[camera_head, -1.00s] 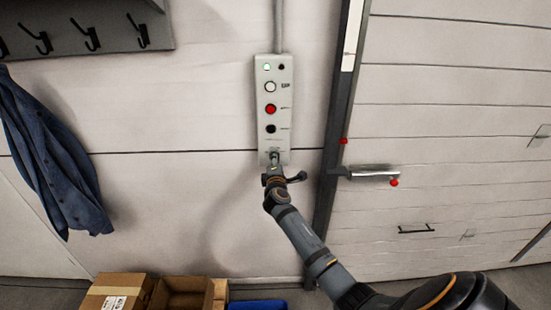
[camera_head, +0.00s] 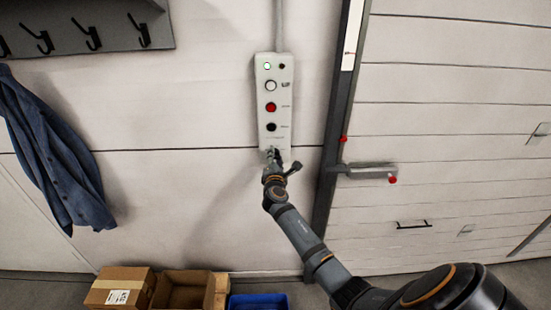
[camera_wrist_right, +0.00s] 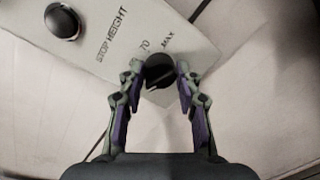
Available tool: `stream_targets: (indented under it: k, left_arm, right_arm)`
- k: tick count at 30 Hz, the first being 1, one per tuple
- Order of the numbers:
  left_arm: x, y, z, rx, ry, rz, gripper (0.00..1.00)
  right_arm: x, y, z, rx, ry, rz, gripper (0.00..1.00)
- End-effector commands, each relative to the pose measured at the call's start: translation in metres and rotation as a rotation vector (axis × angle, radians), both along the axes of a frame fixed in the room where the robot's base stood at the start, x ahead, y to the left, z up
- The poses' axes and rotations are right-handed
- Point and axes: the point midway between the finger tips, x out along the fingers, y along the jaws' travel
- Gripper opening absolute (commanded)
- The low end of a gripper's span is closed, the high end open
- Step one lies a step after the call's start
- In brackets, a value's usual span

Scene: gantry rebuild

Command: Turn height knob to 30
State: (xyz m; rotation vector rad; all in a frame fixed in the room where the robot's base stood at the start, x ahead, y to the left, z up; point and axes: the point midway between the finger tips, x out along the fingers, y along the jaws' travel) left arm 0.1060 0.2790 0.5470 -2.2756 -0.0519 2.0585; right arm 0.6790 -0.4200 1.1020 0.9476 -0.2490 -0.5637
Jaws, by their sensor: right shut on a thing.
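The height knob (camera_wrist_right: 159,72) is a dark round knob low on the white control panel (camera_wrist_right: 110,40), by the printing "STOP HEIGHT", "70" and "MAX" in the right wrist view. My right gripper (camera_wrist_right: 158,82) has its two fingers on either side of the knob and is shut on it. In the head view my right gripper (camera_head: 273,160) covers the lower end of the panel (camera_head: 264,104), so the knob is hidden there. The other marks of the knob's scale are hidden or unreadable. My left gripper is not in view.
Above the knob the panel has a black button (camera_head: 271,127), a red button (camera_head: 270,107) and a white button (camera_head: 271,86). A door lever (camera_head: 368,170) sticks out to the right. Cardboard boxes (camera_head: 122,288) and a blue crate (camera_head: 258,301) stand below.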

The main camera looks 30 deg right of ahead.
Motion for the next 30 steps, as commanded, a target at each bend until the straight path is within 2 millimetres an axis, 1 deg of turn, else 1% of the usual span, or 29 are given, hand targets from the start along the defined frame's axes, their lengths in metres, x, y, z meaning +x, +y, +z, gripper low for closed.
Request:
stream_targets:
  k: [8,9,13,14,23,26,30]
  left_arm:
    - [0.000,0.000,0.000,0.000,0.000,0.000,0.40]
    - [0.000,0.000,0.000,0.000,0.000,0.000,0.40]
    - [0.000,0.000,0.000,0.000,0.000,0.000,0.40]
    - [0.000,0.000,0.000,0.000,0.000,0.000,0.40]
    - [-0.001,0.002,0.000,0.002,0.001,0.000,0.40]
    - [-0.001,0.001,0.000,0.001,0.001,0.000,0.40]
    - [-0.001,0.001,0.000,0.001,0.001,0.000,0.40]
  right_arm:
    - [0.000,0.000,-0.002,-0.001,0.004,-0.001,0.02]
    - [0.000,0.000,-0.002,-0.001,0.004,-0.001,0.38]
    - [0.000,0.000,-0.001,-0.001,0.003,-0.001,0.56]
    - [0.000,0.000,-0.001,-0.001,0.003,-0.001,0.57]
    - [-0.002,0.001,0.000,0.000,0.001,-0.001,0.57]
    - [-0.012,0.008,-0.001,0.000,0.002,0.000,0.57]
    - [-0.039,0.026,0.000,0.002,0.002,0.000,0.57]
